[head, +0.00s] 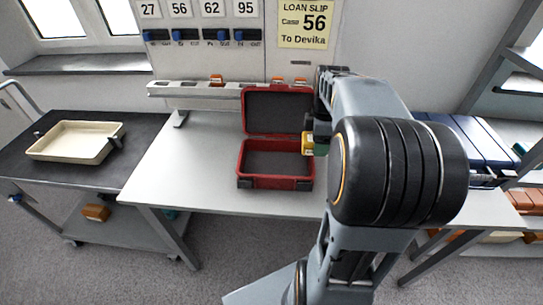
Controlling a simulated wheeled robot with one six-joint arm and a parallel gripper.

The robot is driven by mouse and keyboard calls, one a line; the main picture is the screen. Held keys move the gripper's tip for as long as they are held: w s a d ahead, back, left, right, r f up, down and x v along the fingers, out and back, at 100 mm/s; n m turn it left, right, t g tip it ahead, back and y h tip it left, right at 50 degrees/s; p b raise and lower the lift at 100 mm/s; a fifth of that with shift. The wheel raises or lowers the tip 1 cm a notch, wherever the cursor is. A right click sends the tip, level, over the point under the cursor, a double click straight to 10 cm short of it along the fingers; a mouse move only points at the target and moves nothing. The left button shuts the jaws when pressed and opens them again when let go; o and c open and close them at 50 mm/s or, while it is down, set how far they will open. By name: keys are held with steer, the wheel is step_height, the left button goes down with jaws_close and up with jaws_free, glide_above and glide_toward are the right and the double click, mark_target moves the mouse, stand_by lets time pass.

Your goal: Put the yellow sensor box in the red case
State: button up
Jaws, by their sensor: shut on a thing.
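The red case (242,172) stands open on the light table, its lid raised at the back and its dark-lined inside showing no contents. The yellow sensor box (308,144) is at the case's right side, partly hidden by my arm. My gripper (318,138) is at the yellow box and shut on it, with its fingers mostly hidden. From this view the box appears near the right rim of the case; I cannot tell its exact height or whether it touches the rim.
A dark cart on the left holds a cream tray (62,151). A rail (185,89) with small orange items runs behind the case. A loan slip (306,25) reading case 56 hangs on the board. Blue cases (465,142) stand at right. The table left of the case is clear.

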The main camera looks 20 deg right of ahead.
glide_toward(276, 167)
steer(key=s+d+r, duration=0.2)
steer(key=s+d, duration=0.1)
steer(key=f, duration=0.1)
steer(key=w+a+f, duration=0.1)
steer(key=a+f, duration=0.1)
steer(key=shift+w+f, duration=0.25)
steer(key=shift+w, duration=0.15)
steer(key=shift+w+a+f, duration=0.35)
steer(key=shift+w+f, duration=0.05)
steer(key=shift+f, duration=0.25)
steer(key=shift+w+a+f, duration=0.15)
steer(key=shift+f, duration=1.65)
steer(key=shift+f+b, duration=0.15)
steer(key=shift+b, duration=0.2)
steer(key=o, duration=1)
